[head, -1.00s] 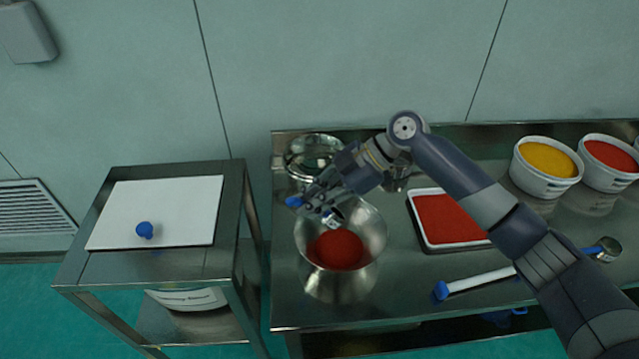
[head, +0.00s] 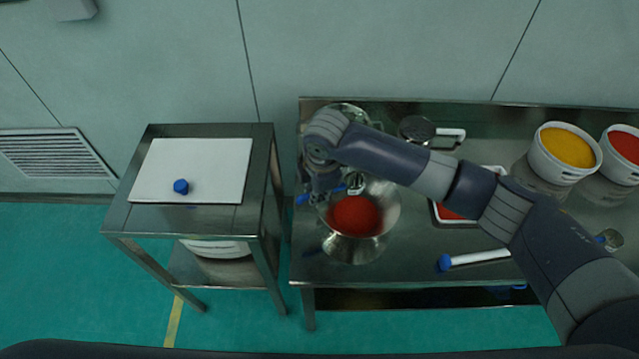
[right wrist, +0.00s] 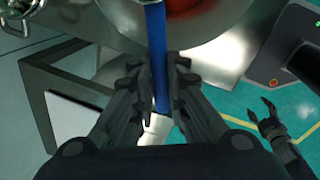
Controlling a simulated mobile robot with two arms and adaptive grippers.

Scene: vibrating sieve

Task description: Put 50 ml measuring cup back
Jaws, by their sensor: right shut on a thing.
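My right gripper (head: 322,192) is shut on a blue handle (right wrist: 156,60), which I take to be the 50 ml measuring cup's. In the right wrist view the handle runs between the fingers (right wrist: 157,92). In the head view a small metal cup (head: 355,183) shows beside the gripper, above the steel bowl (head: 385,215) of red powder. A small blue object (head: 181,187) sits on the white board (head: 222,160) on the left cart. My left gripper (right wrist: 262,112) shows in the right wrist view, away over the floor, its fingers apart.
The steel table (head: 415,272) also bears a tray (head: 437,215) of red powder, a white tool with a blue end (head: 480,258), a dark round pan (head: 417,129) and white tubs of yellow (head: 540,165) and red (head: 612,165) powder. A gap separates cart and table.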

